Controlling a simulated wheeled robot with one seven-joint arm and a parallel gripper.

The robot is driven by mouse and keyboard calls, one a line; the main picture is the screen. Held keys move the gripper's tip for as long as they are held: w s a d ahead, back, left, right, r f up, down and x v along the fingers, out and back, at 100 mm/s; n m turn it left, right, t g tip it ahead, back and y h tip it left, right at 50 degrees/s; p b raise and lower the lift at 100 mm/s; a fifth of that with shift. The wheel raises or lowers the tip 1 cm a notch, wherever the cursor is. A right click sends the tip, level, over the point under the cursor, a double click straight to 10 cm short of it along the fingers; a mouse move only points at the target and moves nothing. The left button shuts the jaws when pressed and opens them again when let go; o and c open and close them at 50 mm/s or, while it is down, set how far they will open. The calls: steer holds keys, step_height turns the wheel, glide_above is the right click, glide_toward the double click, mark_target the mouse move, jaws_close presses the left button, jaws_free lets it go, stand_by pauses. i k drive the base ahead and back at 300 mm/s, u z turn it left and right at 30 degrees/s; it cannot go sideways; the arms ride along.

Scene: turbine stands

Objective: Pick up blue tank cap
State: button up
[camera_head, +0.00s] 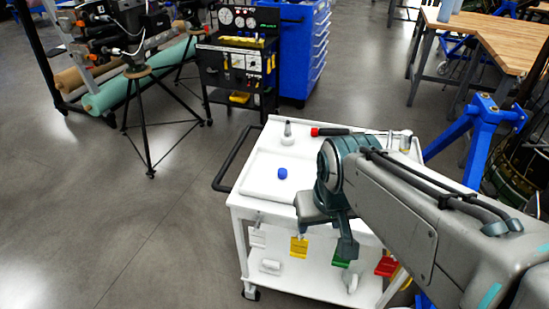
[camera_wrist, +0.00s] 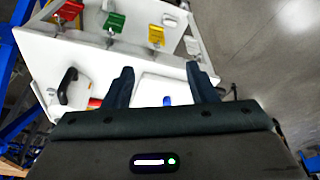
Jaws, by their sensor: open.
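The blue tank cap (camera_head: 282,173) is a small round piece in the shallow tray area on top of a white cart (camera_head: 262,202). In the wrist view a bit of the blue cap (camera_wrist: 167,101) shows low between my fingers, mostly hidden by the gripper body. My gripper (camera_head: 330,228) is at the cart's front edge, to the right of the cap and nearer the camera. In the wrist view my gripper (camera_wrist: 160,72) has its two fingers wide apart with nothing held. It is apart from the cap.
A grey cone-shaped bottle (camera_head: 287,134) and a red-handled tool (camera_head: 328,131) lie at the cart's back. Yellow (camera_head: 299,247), green and red tags hang on its front. A blue stand (camera_head: 480,130) is close on the right. Open floor (camera_head: 120,230) lies left.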

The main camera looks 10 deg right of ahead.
mark_target(283, 173)
steer(key=u, duration=2.15)
steer(key=i, duration=1.1)
steer(key=z, duration=3.2)
steer(key=i, duration=0.5)
steer(key=u, duration=0.05)
